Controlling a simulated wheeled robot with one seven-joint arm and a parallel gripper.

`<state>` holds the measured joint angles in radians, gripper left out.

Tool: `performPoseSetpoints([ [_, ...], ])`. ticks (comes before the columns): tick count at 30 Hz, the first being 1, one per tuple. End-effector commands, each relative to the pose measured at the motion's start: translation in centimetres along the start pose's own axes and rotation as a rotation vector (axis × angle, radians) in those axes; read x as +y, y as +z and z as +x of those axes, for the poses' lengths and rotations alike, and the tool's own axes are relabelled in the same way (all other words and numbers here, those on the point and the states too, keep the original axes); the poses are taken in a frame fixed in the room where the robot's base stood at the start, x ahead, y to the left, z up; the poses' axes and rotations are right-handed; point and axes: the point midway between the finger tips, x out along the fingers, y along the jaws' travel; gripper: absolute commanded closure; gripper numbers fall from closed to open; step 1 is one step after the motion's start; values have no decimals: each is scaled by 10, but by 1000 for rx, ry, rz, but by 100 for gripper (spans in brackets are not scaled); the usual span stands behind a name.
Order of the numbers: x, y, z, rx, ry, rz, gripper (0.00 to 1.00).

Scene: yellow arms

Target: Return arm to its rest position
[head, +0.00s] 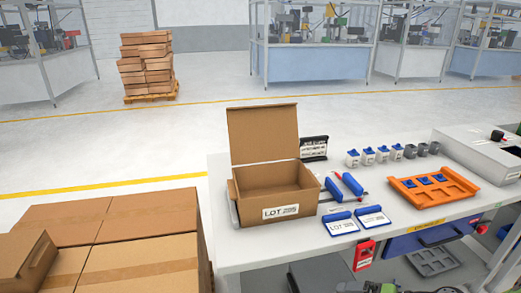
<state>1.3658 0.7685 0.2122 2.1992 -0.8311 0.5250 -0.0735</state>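Neither my arm nor my gripper can be made out in the head view, so its pose and what it holds cannot be told. The white workbench (225,190) stands at the centre right. On it an open cardboard box (325,196) with a raised lid and a "LOT" label stands near the left end; its inside floor is mostly hidden by the front wall.
Two blue-edged label cards (373,217) lie right of the box, near blue-handled tools (352,184). An orange tray (459,194), several small grey-and-blue parts (382,154) and a grey machine (480,150) stand farther right. Stacked cartons (150,225) fill the lower left.

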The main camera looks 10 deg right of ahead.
Motion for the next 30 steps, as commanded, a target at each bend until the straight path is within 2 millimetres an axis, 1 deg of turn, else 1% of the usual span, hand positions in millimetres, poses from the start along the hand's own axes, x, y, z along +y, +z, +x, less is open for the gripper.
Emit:
performPoseSetpoints([
  [1,-19,12,6,-61,119,-85,0],
  [5,-58,45,10,-154,389,-275,0],
  [9,-102,86,1,-159,615,-490,0],
  [11,-118,104,-7,-135,684,-574,0],
  [12,-128,116,-12,-116,718,-624,0],
  [15,-145,142,-26,-60,766,-728,0],
  [18,-156,163,-40,-4,780,-805,0],
  [24,-165,197,-66,93,744,-919,0],
  [26,-164,205,-74,118,721,-946,0],
  [27,-177,204,-82,113,730,-935,0],
  [30,-198,204,-96,111,733,-932,0],
])
